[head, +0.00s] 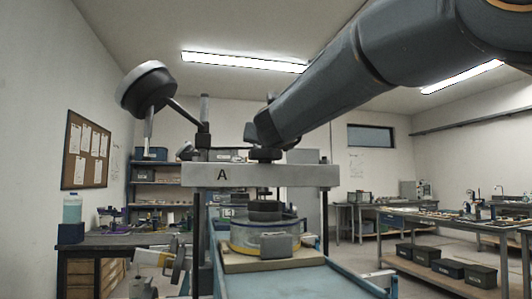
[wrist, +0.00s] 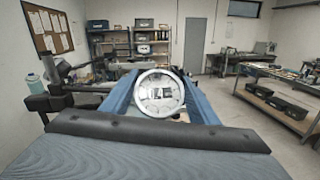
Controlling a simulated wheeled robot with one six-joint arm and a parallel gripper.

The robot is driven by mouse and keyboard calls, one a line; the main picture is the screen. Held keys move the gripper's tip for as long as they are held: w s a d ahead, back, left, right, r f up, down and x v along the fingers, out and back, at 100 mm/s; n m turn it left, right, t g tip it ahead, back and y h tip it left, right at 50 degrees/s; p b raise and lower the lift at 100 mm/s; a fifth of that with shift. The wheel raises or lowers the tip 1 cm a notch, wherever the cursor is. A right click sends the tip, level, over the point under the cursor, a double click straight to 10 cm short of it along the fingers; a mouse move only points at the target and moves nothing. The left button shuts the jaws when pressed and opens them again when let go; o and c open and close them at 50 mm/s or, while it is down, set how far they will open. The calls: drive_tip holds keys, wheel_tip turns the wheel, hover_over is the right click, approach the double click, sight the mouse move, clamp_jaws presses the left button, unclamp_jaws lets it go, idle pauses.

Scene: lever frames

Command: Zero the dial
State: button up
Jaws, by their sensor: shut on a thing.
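In the wrist view a round dial (wrist: 160,93) with a pale face and a bright metal rim stands between the two blue fingers of my gripper (wrist: 158,97). The fingers lie against its left and right sides, shut on it. Dark marks show on the face, but the pointer and its reading are too small to make out. In the head view my arm comes down from the upper right to the top of a frame with a grey crossbar (head: 228,175) marked A. I cannot make out the fingers or the dial face there.
A lever with a dark round knob (head: 146,88) rises at the frame's left. Under the crossbar a clear round vessel (head: 262,235) stands on a tan board (head: 245,264). A bottle (head: 72,208) stands at left. Benches (head: 440,222) line the right, with open floor between.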

idle(0.4)
drive_tip(key=o, duration=1)
drive_tip(key=shift+o, duration=0.2)
drive_tip(key=s+b, duration=0.1)
drive_tip(key=s, duration=0.6)
drive_tip(key=shift+s+d+f, duration=0.2)
drive_tip(key=shift+s+d, duration=0.05)
drive_tip(key=shift+s, duration=0.1)
